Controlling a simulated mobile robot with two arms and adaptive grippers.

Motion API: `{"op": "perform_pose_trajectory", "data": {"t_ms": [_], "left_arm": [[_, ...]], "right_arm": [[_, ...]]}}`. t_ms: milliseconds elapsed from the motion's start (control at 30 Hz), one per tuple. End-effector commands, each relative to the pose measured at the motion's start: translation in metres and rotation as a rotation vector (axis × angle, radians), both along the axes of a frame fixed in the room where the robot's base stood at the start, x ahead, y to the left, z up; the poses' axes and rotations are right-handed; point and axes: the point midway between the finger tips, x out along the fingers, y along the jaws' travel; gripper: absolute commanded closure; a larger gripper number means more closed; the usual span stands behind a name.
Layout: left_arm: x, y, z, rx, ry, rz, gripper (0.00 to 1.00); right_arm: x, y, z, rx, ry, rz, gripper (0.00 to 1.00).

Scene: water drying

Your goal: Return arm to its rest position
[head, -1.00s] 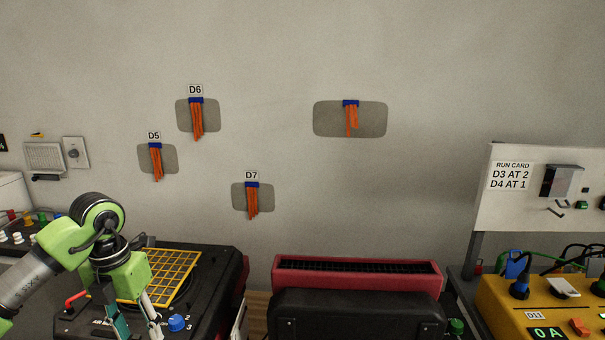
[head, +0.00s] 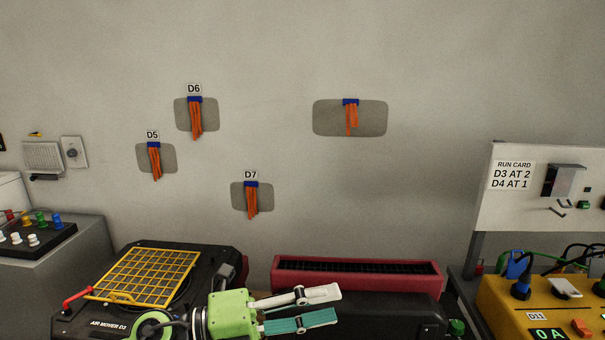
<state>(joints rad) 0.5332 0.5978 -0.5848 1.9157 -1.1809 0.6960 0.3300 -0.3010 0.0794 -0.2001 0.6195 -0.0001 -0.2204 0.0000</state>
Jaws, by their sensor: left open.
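My left gripper (head: 318,308) is at the bottom centre of the head view. Its green body sits at the lower left and its two fingers point right, one pale and one teal. The fingers are apart and nothing is between them. It shows in front of the black unit below the red heater-like box (head: 356,267). The black air mover (head: 97,324) with a yellow grille (head: 147,276) and a red handle stands to its left. The gripper hides part of the air mover's front right. My right gripper is not in view.
A yellow control box (head: 500,303) with cables stands at the right under a run card board (head: 535,205). A panel with coloured knobs (head: 38,238) is at the left. Orange streamers D5 (head: 155,161), D6 (head: 195,119) and D7 (head: 251,199) hang on the wall.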

Motion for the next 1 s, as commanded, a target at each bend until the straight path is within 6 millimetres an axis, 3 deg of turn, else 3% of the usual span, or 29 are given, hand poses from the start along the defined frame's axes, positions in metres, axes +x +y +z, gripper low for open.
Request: {"op": "perform_pose_trajectory", "data": {"t_ms": [100, 200, 267, 367, 500, 633, 800, 900, 1000], "left_arm": [[0.011, 0.011, 0.037, -0.288, 0.105, 0.144, 0.58], [0.031, 0.04, 0.052, -0.502, 0.22, 0.301, 0.58], [0.043, 0.063, 0.051, -0.615, 0.303, 0.406, 0.58], [0.06, 0.106, 0.031, -0.774, 0.461, 0.595, 0.58], [0.067, 0.167, -0.032, -0.929, 0.719, 0.879, 0.58], [0.045, 0.213, -0.114, -0.997, 0.994, 1.153, 0.58], [-0.024, 0.242, -0.218, -0.965, 1.354, 1.468, 0.58], [-0.071, 0.246, -0.262, -0.908, 1.538, 1.604, 0.58], [-0.115, 0.245, -0.291, -0.84, 1.685, 1.704, 0.58]], "right_arm": [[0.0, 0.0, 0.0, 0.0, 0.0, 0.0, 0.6], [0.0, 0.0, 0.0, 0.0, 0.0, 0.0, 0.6], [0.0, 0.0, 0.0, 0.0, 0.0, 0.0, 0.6], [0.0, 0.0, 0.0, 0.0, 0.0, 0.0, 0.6], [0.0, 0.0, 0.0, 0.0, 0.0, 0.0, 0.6], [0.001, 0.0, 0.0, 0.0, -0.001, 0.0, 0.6], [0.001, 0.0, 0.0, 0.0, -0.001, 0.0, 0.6], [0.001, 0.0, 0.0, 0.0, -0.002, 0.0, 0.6], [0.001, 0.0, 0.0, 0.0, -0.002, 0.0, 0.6]]}}
